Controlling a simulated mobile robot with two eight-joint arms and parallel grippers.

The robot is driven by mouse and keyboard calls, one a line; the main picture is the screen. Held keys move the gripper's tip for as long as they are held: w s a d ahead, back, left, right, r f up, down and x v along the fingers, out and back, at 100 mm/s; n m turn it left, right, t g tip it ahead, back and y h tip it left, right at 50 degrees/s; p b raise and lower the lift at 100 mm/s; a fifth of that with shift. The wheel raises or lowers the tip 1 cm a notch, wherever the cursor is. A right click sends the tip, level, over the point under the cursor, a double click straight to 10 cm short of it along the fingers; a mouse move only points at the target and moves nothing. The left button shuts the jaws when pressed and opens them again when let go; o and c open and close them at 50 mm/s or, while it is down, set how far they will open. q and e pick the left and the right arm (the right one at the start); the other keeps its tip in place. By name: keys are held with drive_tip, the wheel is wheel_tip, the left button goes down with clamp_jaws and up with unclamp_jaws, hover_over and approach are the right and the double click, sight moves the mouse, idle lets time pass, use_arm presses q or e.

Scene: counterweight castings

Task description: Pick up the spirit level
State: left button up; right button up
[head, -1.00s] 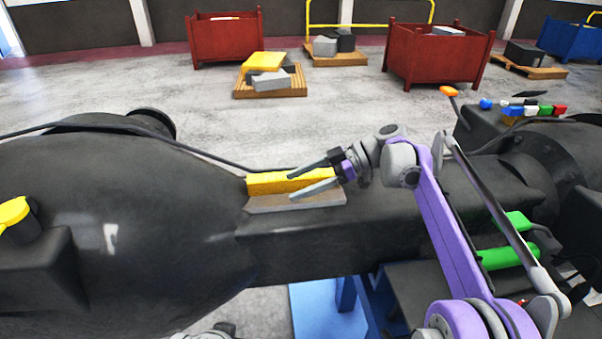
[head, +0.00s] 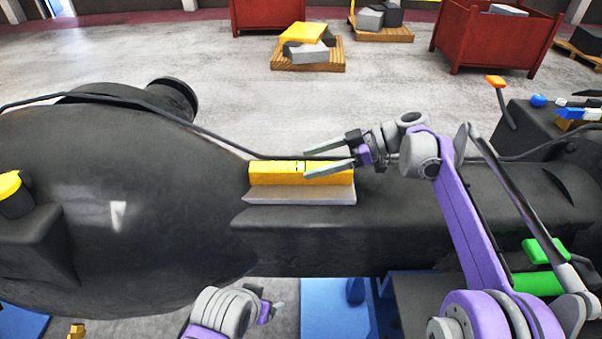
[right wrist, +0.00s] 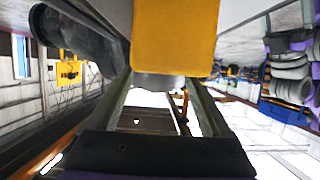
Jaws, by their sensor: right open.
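The spirit level (head: 275,173) is a yellow bar lying along a grey metal ledge (head: 300,194) on the dark casting. My right gripper (head: 308,163) is open at the right half of the level. In the head view one finger shows along its back edge and the other across its yellow face; I cannot tell whether they touch it. In the right wrist view the yellow level (right wrist: 175,35) fills the top, just beyond the open fingers. My left gripper (head: 264,297) is low in the head view, well away from the level; its jaw opening is unclear.
The large dark casting (head: 120,240) fills the left and middle. A dark cable (head: 215,142) runs behind the level. Small coloured objects (head: 565,108) lie at the right. Red bins (head: 495,45) and pallets stand on the open floor behind.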

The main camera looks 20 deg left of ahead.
sight(301, 166)
drive_tip(key=x, duration=0.5)
drive_tip(key=shift+a+f, duration=0.15)
drive_tip(key=shift+f, duration=0.05)
clamp_jaws()
